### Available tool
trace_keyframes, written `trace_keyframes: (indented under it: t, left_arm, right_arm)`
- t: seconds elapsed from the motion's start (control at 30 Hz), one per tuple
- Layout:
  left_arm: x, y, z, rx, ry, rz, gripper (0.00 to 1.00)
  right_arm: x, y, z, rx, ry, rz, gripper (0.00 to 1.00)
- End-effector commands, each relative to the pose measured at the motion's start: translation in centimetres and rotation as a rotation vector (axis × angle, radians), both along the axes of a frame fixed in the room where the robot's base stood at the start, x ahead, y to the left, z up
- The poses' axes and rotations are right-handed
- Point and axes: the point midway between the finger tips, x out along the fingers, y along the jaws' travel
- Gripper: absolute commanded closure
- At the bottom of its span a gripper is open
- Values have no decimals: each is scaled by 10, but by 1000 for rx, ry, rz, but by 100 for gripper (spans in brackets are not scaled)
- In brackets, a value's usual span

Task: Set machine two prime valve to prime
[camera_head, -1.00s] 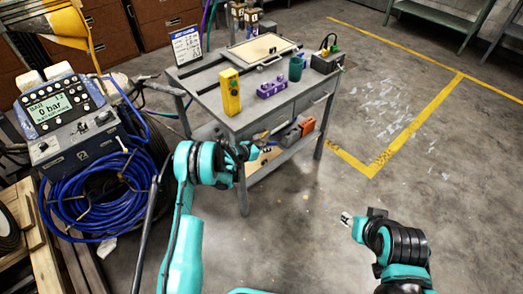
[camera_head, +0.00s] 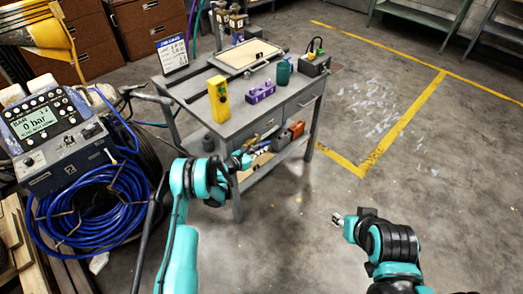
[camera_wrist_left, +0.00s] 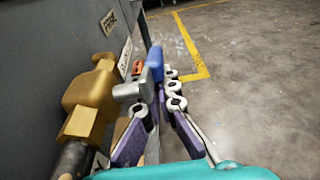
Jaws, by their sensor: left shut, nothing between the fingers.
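Machine two (camera_head: 65,155), a dark unit with a "0 bar" display and a "2" on its front, stands at the left in the head view. In the left wrist view a brass valve body (camera_wrist_left: 92,95) sits at the left beside a grey panel with a PRIME plate (camera_wrist_left: 109,21) and a second plate below it. A silver piece with a blue end (camera_wrist_left: 155,63) reaches ahead from it. My left gripper (camera_wrist_left: 160,92) is shut and empty close beside these parts; contact is unclear. It also shows before the workbench (camera_head: 240,160). My right gripper (camera_head: 338,218) hangs over open floor; its jaws are too small to judge.
The grey workbench (camera_head: 195,88) carries a yellow control box (camera_head: 219,100), a purple block (camera_head: 261,92) and a green mug (camera_head: 284,71). A coiled blue hose (camera_head: 90,205) lies below machine two. The floor at the right is clear, with yellow lines.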

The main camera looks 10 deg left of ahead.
Motion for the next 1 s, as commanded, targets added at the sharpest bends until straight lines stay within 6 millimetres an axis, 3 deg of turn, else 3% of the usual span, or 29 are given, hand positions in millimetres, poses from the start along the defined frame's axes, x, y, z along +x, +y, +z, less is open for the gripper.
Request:
trace_keyframes:
  t: [1.0]
  left_arm:
    - [2,-1,3,-38,-48,1,100]
  right_arm:
    - [0,0,0,0,0,0,60]
